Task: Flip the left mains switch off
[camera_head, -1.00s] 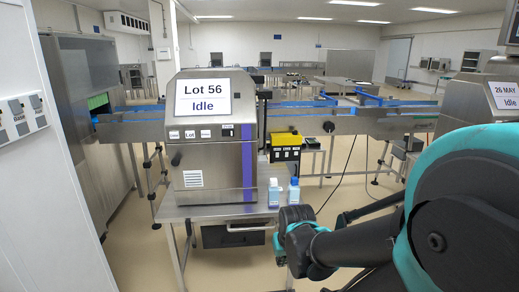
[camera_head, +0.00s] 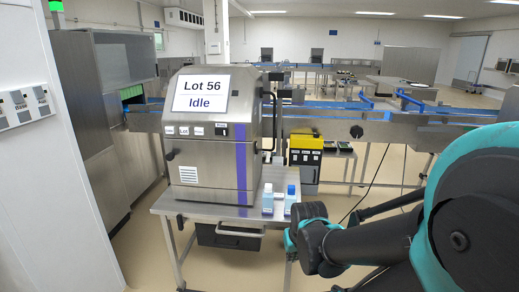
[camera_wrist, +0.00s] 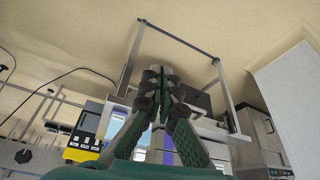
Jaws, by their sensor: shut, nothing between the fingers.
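A pale switch panel (camera_head: 30,112) with grey rocker switches is on the white wall at the far left of the head view. One switch (camera_head: 18,98) and another switch (camera_head: 40,94) to its right show; the panel runs out of frame at the left. The labels are too small to read surely, and so are the switch positions. My gripper (camera_wrist: 165,80) shows in the wrist view with its green-padded fingers together and empty. It is far from the panel, which is not seen in the wrist view. My arm fills the lower right of the head view.
A steel machine (camera_head: 212,150) reading "Lot 56 Idle" stands on a steel table (camera_head: 185,212) right of the wall. Two bottles (camera_head: 279,200) stand on that table. A yellow-topped unit (camera_head: 305,143) is behind. Open floor (camera_head: 140,260) lies between wall and table.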

